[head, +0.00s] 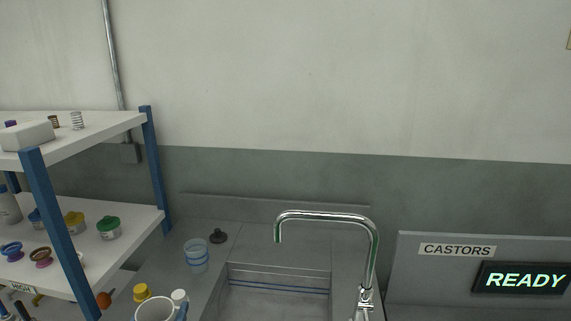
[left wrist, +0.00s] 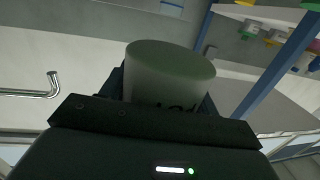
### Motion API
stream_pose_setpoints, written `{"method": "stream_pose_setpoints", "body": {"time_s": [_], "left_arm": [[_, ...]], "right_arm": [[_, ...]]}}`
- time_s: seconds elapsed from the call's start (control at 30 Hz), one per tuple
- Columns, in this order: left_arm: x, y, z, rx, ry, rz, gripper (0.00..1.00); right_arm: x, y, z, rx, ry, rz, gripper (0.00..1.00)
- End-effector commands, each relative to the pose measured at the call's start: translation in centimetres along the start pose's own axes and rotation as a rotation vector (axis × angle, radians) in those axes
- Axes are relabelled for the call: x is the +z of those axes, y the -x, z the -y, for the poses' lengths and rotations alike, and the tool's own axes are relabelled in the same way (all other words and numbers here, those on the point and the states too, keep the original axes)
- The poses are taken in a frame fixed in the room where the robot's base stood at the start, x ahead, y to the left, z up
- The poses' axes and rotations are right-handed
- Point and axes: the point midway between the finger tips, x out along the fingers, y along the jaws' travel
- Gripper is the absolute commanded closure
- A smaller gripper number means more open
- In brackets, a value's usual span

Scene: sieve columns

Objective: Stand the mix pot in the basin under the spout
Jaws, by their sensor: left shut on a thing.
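In the left wrist view my left gripper (left wrist: 163,98) is shut on a pale grey-green round pot (left wrist: 170,65) with dark lettering partly hidden by the jaws; it looks like the mix pot. My left gripper cannot be made out in the head view. The basin (head: 275,303) is sunk in the grey counter at the bottom centre of the head view, its near part cut off. The chrome spout (head: 328,215) arches over it from the right, its mouth pointing down. The spout also shows at the left of the left wrist view (left wrist: 52,82). My right gripper is out of view.
A clear blue-banded cup (head: 196,256) and a black knob-like piece (head: 218,236) stand left of the basin. A white mug (head: 164,311), a yellow-topped item (head: 142,292) and a small white item (head: 180,296) are nearer. A blue-posted shelf (head: 150,165) with small jars stands left.

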Motion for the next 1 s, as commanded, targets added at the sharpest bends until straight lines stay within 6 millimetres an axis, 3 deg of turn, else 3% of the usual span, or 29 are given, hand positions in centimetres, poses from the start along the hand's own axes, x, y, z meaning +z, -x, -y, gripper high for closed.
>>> {"method": "stream_pose_setpoints", "body": {"time_s": [0.1, 0.3, 1.0], "left_arm": [[-0.9, 3.8, -3.2, 0.037, 0.002, 0.001, 0.62], [-2.5, 7.4, -5.6, 0.059, 0.013, -0.007, 0.62], [-2.8, 7.8, -5.8, 0.058, 0.015, -0.011, 0.62]], "right_arm": [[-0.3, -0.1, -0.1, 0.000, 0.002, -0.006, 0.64], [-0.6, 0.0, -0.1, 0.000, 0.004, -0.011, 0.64], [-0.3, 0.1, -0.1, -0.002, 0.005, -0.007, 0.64]]}}
